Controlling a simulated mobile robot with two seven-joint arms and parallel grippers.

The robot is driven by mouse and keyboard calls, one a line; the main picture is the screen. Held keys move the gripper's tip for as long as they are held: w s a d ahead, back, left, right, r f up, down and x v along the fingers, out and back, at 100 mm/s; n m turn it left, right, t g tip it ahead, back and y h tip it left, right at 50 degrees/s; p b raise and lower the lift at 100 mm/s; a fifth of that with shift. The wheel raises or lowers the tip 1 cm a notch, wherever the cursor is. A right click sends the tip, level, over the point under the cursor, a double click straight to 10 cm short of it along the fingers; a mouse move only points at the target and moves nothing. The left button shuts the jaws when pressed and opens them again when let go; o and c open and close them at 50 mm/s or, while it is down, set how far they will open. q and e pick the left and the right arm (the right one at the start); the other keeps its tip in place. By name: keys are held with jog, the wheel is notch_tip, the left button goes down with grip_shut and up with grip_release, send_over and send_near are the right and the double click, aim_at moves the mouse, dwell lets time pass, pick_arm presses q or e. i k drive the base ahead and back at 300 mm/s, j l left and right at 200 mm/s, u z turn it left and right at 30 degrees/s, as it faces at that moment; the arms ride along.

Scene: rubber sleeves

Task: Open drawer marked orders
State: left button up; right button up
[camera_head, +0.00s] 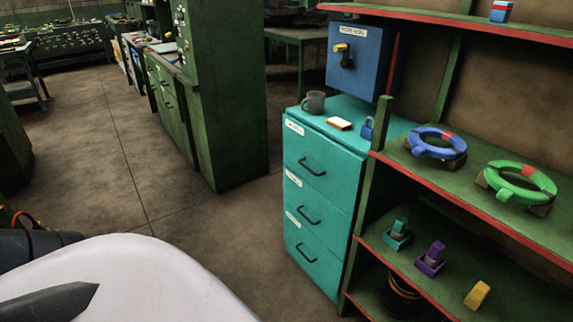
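A teal cabinet (333,210) with three stacked drawers stands right of the middle. The top drawer (318,165), the middle drawer (316,208) and the bottom drawer (312,255) all look shut. Each has a dark bar handle and a small white label at its upper left. The label writing is too small to read, so I cannot tell which drawer is marked orders. Neither of my grippers shows clearly. Dark and white parts of my own body fill the lower left, apart from the cabinet.
A mug (314,102), an orange-and-white block (339,123) and a blue padlock (367,128) are on the cabinet top. A green shelf with red edges (470,222) stands close on the right, holding blue (436,142) and green (520,182) rings. Floor (215,225) left of the cabinet is clear.

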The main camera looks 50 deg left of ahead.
aim_at(335, 171)
jog(key=u, duration=1.2)
jog(key=i+z, duration=0.25)
jog(key=i, duration=1)
